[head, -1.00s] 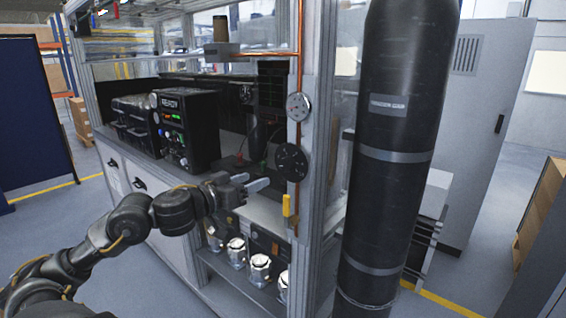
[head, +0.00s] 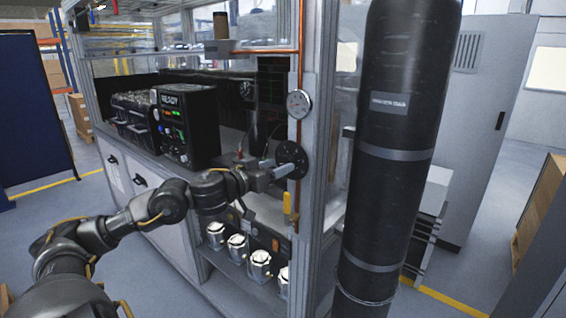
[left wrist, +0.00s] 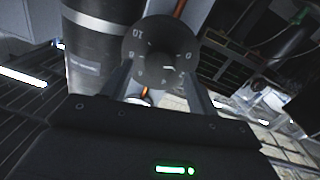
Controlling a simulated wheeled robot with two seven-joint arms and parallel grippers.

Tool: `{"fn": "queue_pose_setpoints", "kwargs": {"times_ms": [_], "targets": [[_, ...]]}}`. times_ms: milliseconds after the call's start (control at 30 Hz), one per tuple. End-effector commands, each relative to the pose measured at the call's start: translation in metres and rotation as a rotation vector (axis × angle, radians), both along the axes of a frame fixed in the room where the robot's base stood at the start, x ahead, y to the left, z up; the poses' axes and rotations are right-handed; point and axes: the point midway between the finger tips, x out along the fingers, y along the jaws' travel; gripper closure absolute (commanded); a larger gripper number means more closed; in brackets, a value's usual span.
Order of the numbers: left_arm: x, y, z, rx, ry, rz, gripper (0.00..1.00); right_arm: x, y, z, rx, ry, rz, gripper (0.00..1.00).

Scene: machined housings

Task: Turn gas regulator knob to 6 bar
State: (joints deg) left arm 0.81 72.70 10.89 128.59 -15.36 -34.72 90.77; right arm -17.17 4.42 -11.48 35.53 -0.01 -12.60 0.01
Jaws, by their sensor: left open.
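The regulator knob is a round black dial (head: 291,160) on the copper pipe at the cabinet's front post. In the left wrist view the dial (left wrist: 160,52) shows light numerals, 10 among them; most are too blurred to read. A white round gauge (head: 298,104) sits above it; its reading is too small to tell. My left gripper (head: 277,169) is open, its fingers pointing at the dial's lower left edge in the head view. In the left wrist view the fingers (left wrist: 160,82) lie either side of the dial's lower part; I cannot tell whether they touch it. My right gripper is not in view.
A yellow-handled valve (head: 287,203) is on the pipe below the dial. A large black gas cylinder (head: 395,120) stands right of the post. A black READY unit (head: 188,125) sits on the bench. Several metal housings (head: 237,248) stand on the lower shelf.

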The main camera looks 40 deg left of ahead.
Motion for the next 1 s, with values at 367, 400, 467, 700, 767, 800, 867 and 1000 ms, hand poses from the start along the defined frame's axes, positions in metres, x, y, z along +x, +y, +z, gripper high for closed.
{"fn": "queue_pose_setpoints", "kwargs": {"times_ms": [367, 400, 467, 700, 767, 800, 867, 1000], "targets": [[0.028, -0.001, 0.002, 0.0, -0.001, 0.001, 0.41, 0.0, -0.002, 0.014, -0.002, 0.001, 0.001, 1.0], [0.029, -0.002, 0.001, 0.0, 0.0, 0.0, 0.41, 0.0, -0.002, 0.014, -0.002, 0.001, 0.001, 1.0], [0.03, -0.002, 0.0, 0.0, 0.0, 0.0, 0.41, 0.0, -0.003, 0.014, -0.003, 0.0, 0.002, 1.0], [0.031, -0.002, 0.0, 0.001, 0.001, 0.0, 0.41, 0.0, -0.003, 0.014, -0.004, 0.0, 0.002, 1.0], [0.031, -0.002, 0.0, 0.001, 0.001, 0.0, 0.42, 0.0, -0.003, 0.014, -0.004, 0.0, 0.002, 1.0], [0.031, -0.002, 0.0, 0.001, 0.001, 0.0, 0.47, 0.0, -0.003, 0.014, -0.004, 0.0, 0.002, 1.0], [0.031, -0.002, 0.0, 0.001, 0.001, 0.0, 0.55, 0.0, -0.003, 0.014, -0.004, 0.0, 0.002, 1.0], [0.031, -0.002, 0.0, 0.001, 0.001, 0.0, 0.74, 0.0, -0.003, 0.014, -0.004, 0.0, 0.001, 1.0]]}}
